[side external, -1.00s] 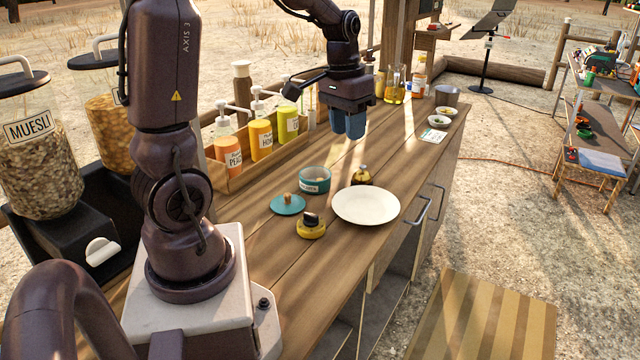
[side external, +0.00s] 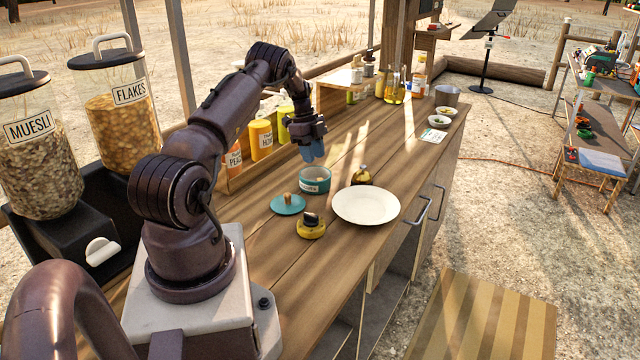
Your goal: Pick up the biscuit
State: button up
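No biscuit can be made out in the side external view. A small round teal pot (side external: 315,185) with a pale label stands on the wooden counter, and its inside is too small to make out. A teal lid (side external: 287,205) with a wooden knob lies on the counter to its left. My gripper (side external: 312,158) points down just above the pot, its blue fingertips apart from the rim. The fingers are too close together in this view to tell whether they are open or shut.
A white plate (side external: 366,205) lies right of the pot, with a small dark bottle (side external: 361,175) behind it. A yellow-and-black object (side external: 311,226) stands in front. Sauce bottles (side external: 261,138) in a wooden rack line the left edge. The counter (side external: 385,150) beyond the pot is fairly clear.

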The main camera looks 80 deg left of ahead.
aim_at(319, 179)
jog(key=shift+d+f, duration=0.1)
jog(key=shift+f, duration=0.1)
jog(key=x, duration=0.7)
jog(key=shift+d, duration=0.1)
grip_shut()
